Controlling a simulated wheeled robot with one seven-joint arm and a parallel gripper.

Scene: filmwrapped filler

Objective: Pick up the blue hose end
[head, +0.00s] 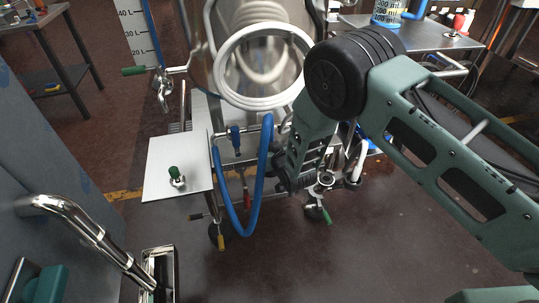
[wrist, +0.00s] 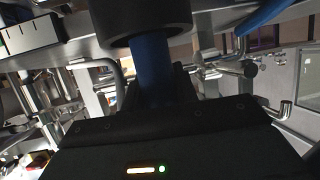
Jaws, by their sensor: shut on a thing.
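The blue hose (head: 244,222) hangs in a U-shaped loop at the front of the steel machine in the head view. In the wrist view a blue hose end (wrist: 151,66) stands between the jaws of my gripper (wrist: 150,98), below a wide black cylinder (wrist: 140,22). My gripper is shut on this blue piece. The fingertips are dark and partly hidden, and my arm covers part of the grip in the head view.
A steel vessel with a white ring (head: 222,68) stands behind the hose. Valves and pipes (head: 325,180) crowd close to the right of my gripper. The floor in front is clear.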

